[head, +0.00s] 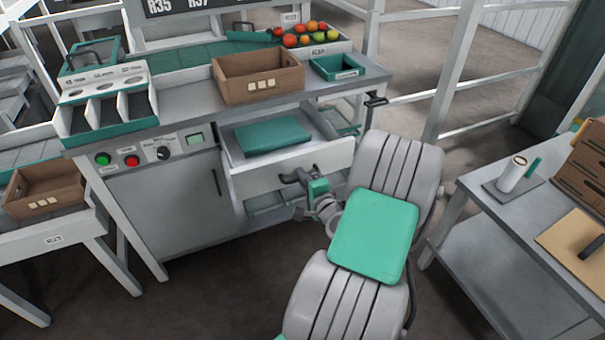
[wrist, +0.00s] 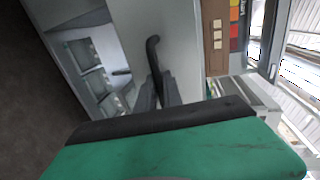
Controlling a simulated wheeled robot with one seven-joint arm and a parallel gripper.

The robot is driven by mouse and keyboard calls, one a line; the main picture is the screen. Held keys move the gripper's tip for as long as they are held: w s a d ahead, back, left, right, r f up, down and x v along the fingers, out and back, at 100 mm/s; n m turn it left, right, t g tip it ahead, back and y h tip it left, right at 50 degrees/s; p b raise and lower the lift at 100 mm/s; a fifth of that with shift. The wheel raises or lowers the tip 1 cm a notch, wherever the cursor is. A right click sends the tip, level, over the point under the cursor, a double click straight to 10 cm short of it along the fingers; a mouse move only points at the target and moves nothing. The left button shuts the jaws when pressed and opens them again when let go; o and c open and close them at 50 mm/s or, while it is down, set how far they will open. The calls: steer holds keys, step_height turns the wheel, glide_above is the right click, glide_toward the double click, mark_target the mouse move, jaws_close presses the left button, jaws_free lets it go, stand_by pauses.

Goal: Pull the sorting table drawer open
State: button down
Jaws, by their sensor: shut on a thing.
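The sorting table (head: 205,97) stands at the upper left of the head view. Its drawer (head: 262,179) is pulled partly out, and a green item (head: 272,136) shows inside it. A dark bar handle (head: 290,178) is on the drawer's white front. My gripper (head: 312,180) is at the handle, shut on it. In the wrist view the dark fingers (wrist: 158,92) close around the handle (wrist: 152,50). The fingertips are partly hidden by the handle and my wrist.
A brown crate (head: 258,78), a green tray (head: 337,68) and tomatoes (head: 300,35) are on the table top. A cabinet door with a handle (head: 215,182) is left of the drawer. A grey side table (head: 505,225) stands at the right. The floor between is open.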

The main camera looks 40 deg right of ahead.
steer(key=shift+v, duration=0.8)
steer(key=shift+a+f, duration=0.1)
steer(key=shift+f, duration=0.1)
steer(key=c, duration=1.8)
jaws_free()
steer(key=v, duration=0.7)
steer(key=shift+s+a+r, duration=0.1)
steer(key=shift+s+r, duration=0.05)
steer(key=shift+s, duration=0.25)
